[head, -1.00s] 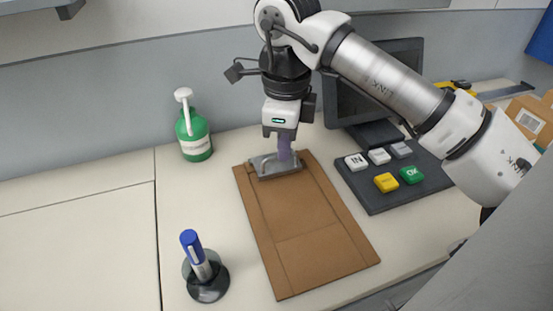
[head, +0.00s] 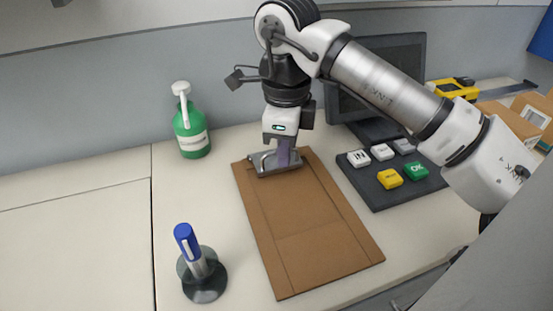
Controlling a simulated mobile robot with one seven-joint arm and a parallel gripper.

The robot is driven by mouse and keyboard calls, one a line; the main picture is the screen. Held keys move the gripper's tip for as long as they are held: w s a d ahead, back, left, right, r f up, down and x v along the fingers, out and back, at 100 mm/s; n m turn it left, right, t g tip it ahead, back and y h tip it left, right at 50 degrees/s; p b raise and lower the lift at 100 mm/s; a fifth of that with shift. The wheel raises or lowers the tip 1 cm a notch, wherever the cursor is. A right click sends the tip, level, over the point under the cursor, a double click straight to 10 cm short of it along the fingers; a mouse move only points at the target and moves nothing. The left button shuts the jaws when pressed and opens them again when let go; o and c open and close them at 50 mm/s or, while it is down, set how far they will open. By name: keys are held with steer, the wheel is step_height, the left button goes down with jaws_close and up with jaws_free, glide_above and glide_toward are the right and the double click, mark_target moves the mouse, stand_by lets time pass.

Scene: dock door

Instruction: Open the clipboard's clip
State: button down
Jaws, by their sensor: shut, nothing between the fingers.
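The brown clipboard (head: 305,225) lies flat on the light counter. Its grey metal clip (head: 265,165) sits at the clipboard's far end. My gripper (head: 284,163) points down at the clip, with its purple fingers shut and nothing between them. The fingertips are at the clip's right part and look to touch it or hover just over it; I cannot tell which. The fingers partly hide the clip, and I cannot see clearly whether it is raised from the board.
A green spray bottle (head: 191,130) stands at the back left. A blue marker in a dark round holder (head: 205,285) stands front left. A dark keypad (head: 385,190) with several buttons lies right of the clipboard, before a monitor (head: 405,75). The left counter is clear.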

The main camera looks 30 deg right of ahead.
steer(key=shift+f+b, duration=0.5)
steer(key=shift+f, duration=0.25)
steer(key=shift+w, duration=0.2)
